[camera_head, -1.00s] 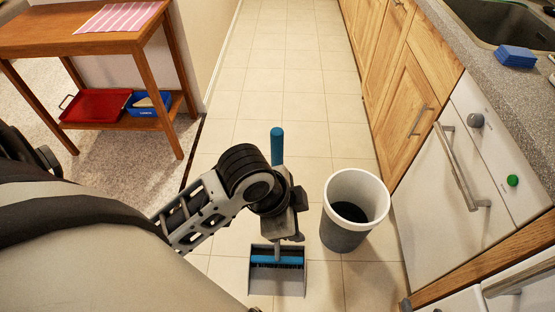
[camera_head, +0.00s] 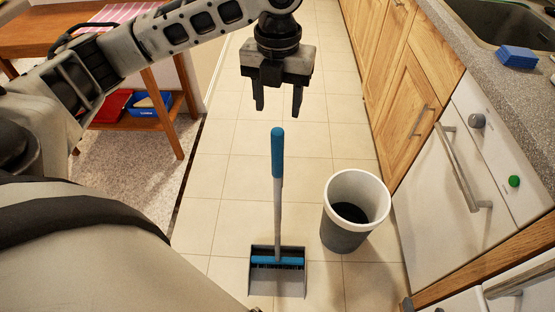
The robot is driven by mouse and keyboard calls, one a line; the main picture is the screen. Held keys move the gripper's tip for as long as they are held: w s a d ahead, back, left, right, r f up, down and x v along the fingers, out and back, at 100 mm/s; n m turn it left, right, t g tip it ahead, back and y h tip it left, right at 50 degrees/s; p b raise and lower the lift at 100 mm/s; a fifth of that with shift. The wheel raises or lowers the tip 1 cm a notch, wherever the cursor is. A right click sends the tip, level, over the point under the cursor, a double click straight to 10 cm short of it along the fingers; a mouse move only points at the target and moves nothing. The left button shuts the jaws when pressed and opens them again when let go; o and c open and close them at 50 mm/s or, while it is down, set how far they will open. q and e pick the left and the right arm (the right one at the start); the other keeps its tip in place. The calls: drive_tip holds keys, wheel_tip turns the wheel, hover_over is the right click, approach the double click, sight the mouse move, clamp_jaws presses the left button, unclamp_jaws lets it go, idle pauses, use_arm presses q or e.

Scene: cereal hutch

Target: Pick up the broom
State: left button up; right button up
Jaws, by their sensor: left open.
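The broom (camera_head: 277,155) stands upright on the tiled floor, with a blue grip at the top of a grey stick and a blue head at the bottom. Its head sits in a grey dustpan (camera_head: 290,284). My left gripper (camera_head: 278,110) is open and empty, its two fingers pointing down. In the picture it is just above the top of the broom's grip, apart from it. How far it is from the broom in depth I cannot tell. My right gripper is not in view.
A white and grey bin (camera_head: 345,232) stands close to the right of the broom. Wooden cabinets (camera_head: 407,95) and a white appliance (camera_head: 430,200) line the right side. A wooden table (camera_head: 40,38) is at the left. The tiled floor behind the broom is clear.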

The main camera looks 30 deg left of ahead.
sight(277, 148)
use_arm(q)
wheel_tip(277, 148, down, 13)
drive_tip(key=shift+f+b, duration=0.2)
drive_tip(key=shift+b, duration=0.35)
clamp_jaws()
